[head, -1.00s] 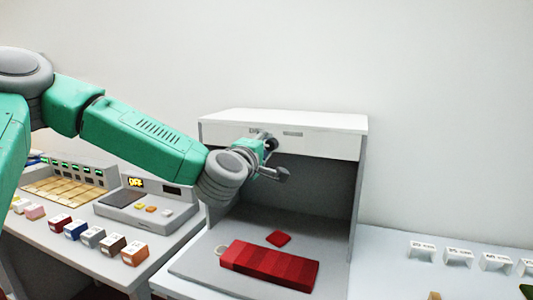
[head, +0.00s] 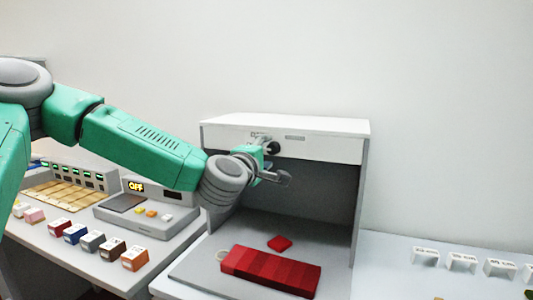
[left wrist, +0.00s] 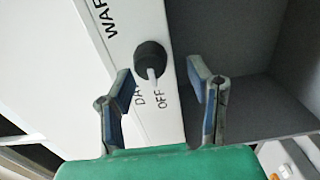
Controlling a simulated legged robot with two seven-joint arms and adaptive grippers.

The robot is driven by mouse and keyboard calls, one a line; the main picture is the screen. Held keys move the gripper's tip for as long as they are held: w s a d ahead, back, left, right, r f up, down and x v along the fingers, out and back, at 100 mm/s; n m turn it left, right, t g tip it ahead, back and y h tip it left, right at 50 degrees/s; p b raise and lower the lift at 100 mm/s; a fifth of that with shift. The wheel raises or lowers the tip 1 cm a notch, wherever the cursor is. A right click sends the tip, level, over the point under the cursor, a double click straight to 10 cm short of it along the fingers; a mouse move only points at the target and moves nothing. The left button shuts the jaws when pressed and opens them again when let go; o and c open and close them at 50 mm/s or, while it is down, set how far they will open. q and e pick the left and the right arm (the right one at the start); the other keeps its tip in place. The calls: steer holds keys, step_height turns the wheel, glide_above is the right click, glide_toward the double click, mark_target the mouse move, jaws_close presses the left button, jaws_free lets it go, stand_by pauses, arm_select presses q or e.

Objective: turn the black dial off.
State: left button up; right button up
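The black dial (head: 272,147) is on the white front panel of the viewing booth (head: 335,148). In the left wrist view the dial (left wrist: 150,60) has a pale pointer aimed down at the lettering, close to OFF and between DAY and OFF. Part of the WAR… label shows above. My left gripper (head: 272,172) is just below and in front of the dial in the head view. In the left wrist view its fingers (left wrist: 158,70) are open, one on each side of the dial, with visible gaps and nothing held. My right gripper is in neither view.
A red swatch strip (head: 270,272) and small red piece (head: 279,243) lie on the booth floor. A scale (head: 150,212) reading OFF and several coloured blocks (head: 90,240) stand left. White label holders (head: 462,262) stand right.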

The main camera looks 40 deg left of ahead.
arm_select(q)
steer(key=shift+r, duration=0.1)
steer(key=v, duration=0.7)
steer(key=shift+s, duration=0.2)
stand_by(0.3)
